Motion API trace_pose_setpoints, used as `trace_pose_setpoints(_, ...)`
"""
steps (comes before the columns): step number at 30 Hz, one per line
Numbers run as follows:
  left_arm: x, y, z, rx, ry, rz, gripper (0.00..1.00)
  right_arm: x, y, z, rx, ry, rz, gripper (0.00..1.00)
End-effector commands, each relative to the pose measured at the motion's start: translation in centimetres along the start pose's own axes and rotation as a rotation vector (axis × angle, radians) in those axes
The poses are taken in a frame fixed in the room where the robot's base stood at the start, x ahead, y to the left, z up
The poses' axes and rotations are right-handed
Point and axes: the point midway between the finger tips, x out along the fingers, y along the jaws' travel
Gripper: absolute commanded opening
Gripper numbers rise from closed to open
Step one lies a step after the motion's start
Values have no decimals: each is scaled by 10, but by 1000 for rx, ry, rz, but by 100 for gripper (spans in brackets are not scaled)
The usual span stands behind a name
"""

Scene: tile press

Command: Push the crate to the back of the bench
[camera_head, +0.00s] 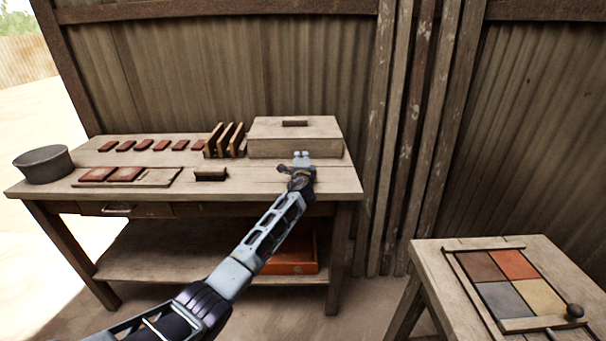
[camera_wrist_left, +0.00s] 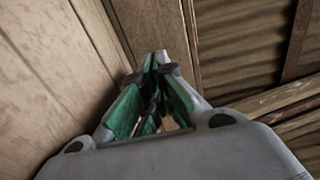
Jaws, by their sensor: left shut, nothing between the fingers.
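My right gripper is not in view.
A grey bucket (camera_head: 44,164), a row of red-brown tiles (camera_head: 161,145), a slotted rack (camera_head: 224,140) and a tile tray (camera_head: 150,181) stand left of the crate. An orange box (camera_head: 290,268) is on the lower shelf. A side table (camera_head: 430,262) holds coloured tiles (camera_head: 514,264).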

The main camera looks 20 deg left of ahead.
Motion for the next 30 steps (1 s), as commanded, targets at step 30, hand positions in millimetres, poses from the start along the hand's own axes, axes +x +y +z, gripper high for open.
trace_pose_setpoints(30,-56,0,1,-1,2,1,0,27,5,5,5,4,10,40)
